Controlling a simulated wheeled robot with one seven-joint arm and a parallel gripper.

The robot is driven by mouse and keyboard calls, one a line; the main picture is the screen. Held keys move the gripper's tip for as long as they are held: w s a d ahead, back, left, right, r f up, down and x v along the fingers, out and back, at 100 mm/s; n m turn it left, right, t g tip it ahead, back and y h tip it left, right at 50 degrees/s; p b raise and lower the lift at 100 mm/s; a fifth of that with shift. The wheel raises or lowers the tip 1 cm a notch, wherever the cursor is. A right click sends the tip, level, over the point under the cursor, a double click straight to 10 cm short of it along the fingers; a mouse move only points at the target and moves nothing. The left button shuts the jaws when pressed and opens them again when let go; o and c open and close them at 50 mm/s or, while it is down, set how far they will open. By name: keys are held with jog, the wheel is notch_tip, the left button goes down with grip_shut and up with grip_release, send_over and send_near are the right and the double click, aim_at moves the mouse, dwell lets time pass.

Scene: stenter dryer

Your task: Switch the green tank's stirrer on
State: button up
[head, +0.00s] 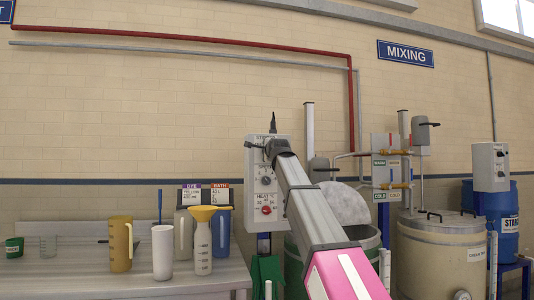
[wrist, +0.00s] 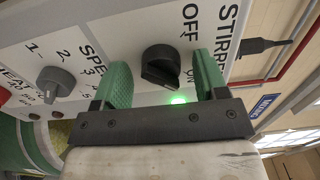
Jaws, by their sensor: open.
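The stirrer control panel (head: 264,205) is a white box in front of the green tank (head: 368,240), whose rim is partly hidden by my arm. In the wrist view, the black stirrer knob (wrist: 162,68) sits beside the printed OFF and ON labels. Its ridge appears to lean toward ON. A green lamp (wrist: 179,99) beside it is lit. My gripper (wrist: 160,75), with green finger pads, is open with one finger on each side of the knob. A gap shows at the left finger; I cannot tell whether the right one touches. In the head view my gripper (head: 277,147) covers the panel's upper part.
A grey speed knob (wrist: 57,82) with a number scale is left of my fingers in the wrist view. Jugs and bottles, including a yellow jug (head: 121,243), stand on the bench (head: 110,287) at left. A cream tank (head: 440,260) and blue barrel (head: 495,215) stand at right.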

jog(key=v, duration=1)
jog(key=shift+s, duration=0.4)
jog(key=shift+d, duration=0.1)
